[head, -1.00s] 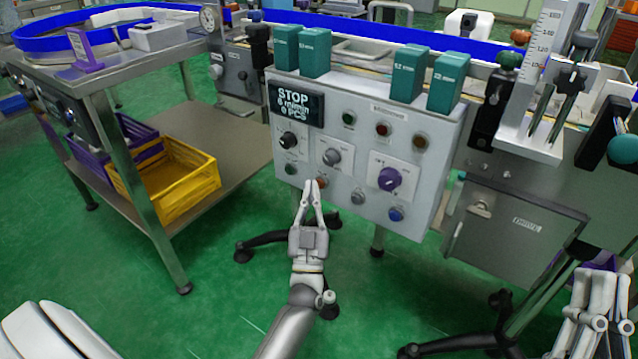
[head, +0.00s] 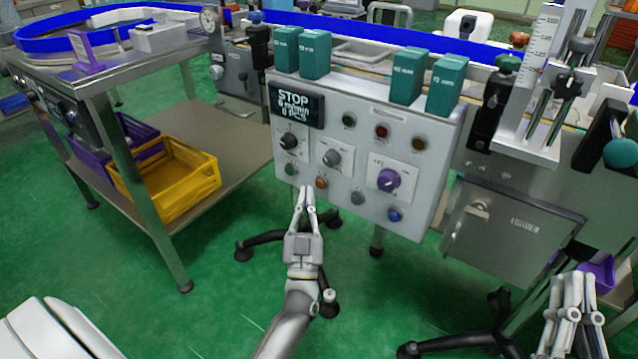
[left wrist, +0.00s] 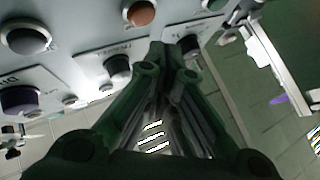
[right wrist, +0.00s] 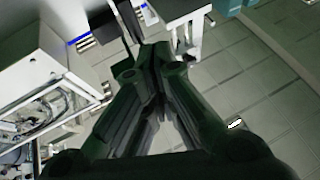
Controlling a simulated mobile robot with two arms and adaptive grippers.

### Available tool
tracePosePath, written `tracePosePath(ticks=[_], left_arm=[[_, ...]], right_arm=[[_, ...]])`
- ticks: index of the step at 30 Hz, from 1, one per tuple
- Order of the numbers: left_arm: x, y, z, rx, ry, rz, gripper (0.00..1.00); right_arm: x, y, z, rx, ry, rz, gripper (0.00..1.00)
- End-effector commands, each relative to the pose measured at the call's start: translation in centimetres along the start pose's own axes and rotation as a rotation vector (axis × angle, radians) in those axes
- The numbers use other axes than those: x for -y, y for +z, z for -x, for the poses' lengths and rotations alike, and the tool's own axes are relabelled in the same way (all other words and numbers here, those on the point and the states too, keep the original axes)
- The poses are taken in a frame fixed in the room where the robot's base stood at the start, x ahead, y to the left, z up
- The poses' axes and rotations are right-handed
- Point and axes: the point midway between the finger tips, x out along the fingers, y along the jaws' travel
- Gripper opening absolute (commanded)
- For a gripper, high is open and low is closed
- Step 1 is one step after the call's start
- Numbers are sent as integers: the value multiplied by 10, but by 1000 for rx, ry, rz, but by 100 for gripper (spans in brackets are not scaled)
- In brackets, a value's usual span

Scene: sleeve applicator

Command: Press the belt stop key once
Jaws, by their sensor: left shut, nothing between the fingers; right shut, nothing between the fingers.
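The grey control panel (head: 330,208) faces me, with a display (head: 296,104) whose top line reads STOP. Its bottom row has a green key (head: 291,169), an orange-red key (head: 321,182), a grey key (head: 358,198) and a blue key (head: 394,214). Their labels are too small to read. My left gripper (head: 306,190) is shut and empty, its tips just left of and below the orange-red key. My right gripper (head: 573,277) is shut and empty at the lower right, far from the panel.
Knobs, including a purple one (head: 389,179), and lamps sit above the key row. Teal boxes (head: 316,54) stand on the panel top. A steel table (head: 150,62) and yellow crate (head: 180,205) stand left. A DRIVE cabinet (head: 508,228) is at the right.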

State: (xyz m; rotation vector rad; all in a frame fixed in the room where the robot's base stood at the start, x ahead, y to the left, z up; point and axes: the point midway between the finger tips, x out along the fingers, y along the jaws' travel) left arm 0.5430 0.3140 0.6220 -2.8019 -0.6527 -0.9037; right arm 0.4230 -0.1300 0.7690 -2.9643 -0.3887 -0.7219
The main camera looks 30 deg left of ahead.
Motion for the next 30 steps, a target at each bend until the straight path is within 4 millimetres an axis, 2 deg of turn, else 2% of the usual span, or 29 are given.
tracePosePath(ticks=[11,21,30], left_arm=[[9,-10,11,-1,0,-1,0],[17,-18,23,0,1,-2,0],[19,-20,26,-2,0,-1,0]], right_arm=[[-5,36,5,211,11,8,0],[-10,67,17,393,21,13,0],[-11,77,23,449,24,14,0]])
